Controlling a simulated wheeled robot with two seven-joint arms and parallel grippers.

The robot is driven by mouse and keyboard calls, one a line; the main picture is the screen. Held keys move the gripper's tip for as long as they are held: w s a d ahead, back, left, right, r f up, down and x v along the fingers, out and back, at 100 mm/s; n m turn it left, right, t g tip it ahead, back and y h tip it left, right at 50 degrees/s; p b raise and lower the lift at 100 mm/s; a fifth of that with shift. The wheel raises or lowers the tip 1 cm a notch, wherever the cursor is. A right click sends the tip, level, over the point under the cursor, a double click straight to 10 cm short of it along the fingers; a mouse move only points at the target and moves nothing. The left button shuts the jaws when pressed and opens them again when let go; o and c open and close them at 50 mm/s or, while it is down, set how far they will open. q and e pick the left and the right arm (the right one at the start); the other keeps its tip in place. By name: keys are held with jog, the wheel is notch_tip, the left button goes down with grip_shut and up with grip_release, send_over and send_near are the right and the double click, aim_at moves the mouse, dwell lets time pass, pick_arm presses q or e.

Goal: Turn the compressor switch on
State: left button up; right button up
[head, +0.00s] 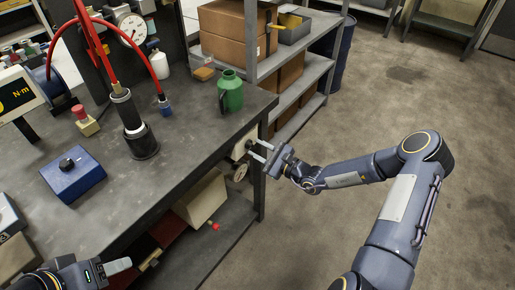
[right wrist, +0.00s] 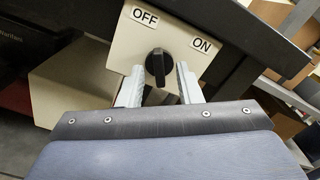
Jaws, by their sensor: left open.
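The compressor switch is a black rotary knob (right wrist: 158,64) on a cream box (right wrist: 118,48) in the right wrist view. An OFF label (right wrist: 145,17) is at its upper left and an ON label (right wrist: 202,45) at its upper right. The knob's grip stands near upright in that view; I cannot tell which label it points to. My right gripper (right wrist: 160,84) is open, one finger on each side of the knob with small gaps. In the head view the right gripper (head: 253,151) is at the bench's right end. My left gripper (head: 121,267) is open at the bottom left, away from the switch.
The dark bench (head: 190,140) carries a green jug (head: 230,93), a blue box (head: 73,175), a black socket-like cylinder (head: 140,142) and a red-buttoned box (head: 85,122). A grey shelf with cardboard boxes (head: 235,35) stands behind. The floor at the right is clear.

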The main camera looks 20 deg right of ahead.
jog(key=shift+w+a, duration=0.2)
grip_shut()
jog(key=shift+m, duration=0.3)
jog(key=m+p, duration=0.2)
jog(key=m, duration=0.3)
jog(key=m+p, duration=0.1)
jog(key=m, duration=0.5)
dwell(0.4)
jog(key=shift+m, duration=0.3)
